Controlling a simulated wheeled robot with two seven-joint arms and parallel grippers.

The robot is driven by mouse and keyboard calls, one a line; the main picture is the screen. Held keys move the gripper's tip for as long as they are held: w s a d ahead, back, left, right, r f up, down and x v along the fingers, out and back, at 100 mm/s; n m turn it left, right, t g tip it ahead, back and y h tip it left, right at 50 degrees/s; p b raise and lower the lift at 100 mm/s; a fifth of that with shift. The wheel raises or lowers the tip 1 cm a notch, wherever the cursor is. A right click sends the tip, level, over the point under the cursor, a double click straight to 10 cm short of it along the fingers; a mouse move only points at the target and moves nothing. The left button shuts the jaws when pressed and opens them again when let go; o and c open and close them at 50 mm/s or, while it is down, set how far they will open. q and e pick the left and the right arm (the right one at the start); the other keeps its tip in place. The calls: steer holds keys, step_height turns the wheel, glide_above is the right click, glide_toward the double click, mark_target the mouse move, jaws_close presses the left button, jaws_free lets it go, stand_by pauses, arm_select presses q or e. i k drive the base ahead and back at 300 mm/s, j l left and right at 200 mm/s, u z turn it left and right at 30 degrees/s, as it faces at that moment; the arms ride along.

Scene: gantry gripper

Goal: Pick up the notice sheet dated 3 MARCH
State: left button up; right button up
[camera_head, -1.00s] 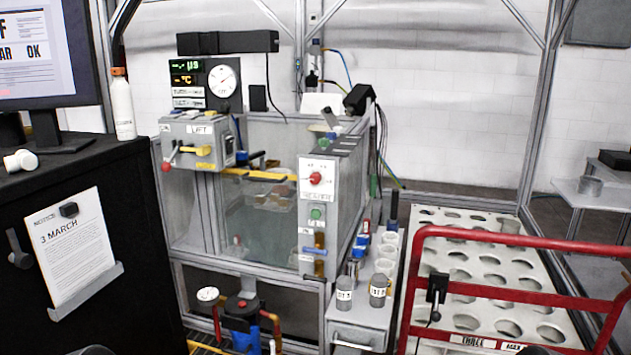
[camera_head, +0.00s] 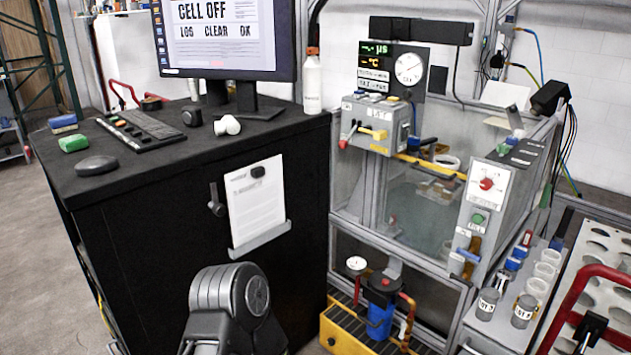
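The notice sheet (camera_head: 257,207), white with printed lines, is upright on the side of the black desk (camera_head: 150,225). A small black clip or magnet (camera_head: 258,171) sits at its top edge, and its lower edge meets a grey ledge (camera_head: 262,239). The heading is too small to read now; the earlier frame shows NOTICE and 3 MARCH on it. A grey arm link of mine (camera_head: 240,295) shows at the bottom, in front of the desk and below the sheet. Neither gripper's fingers are in view.
A black handle or hook (camera_head: 215,200) sticks out left of the sheet. The desk top holds a monitor (camera_head: 228,35), keyboard (camera_head: 140,130), mouse (camera_head: 95,165) and white bottle (camera_head: 312,82). A tank rig (camera_head: 425,220) stands right of the desk, with a yellow base (camera_head: 345,325) below.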

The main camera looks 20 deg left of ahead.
mark_target(254, 192)
steer(key=u, duration=1.15)
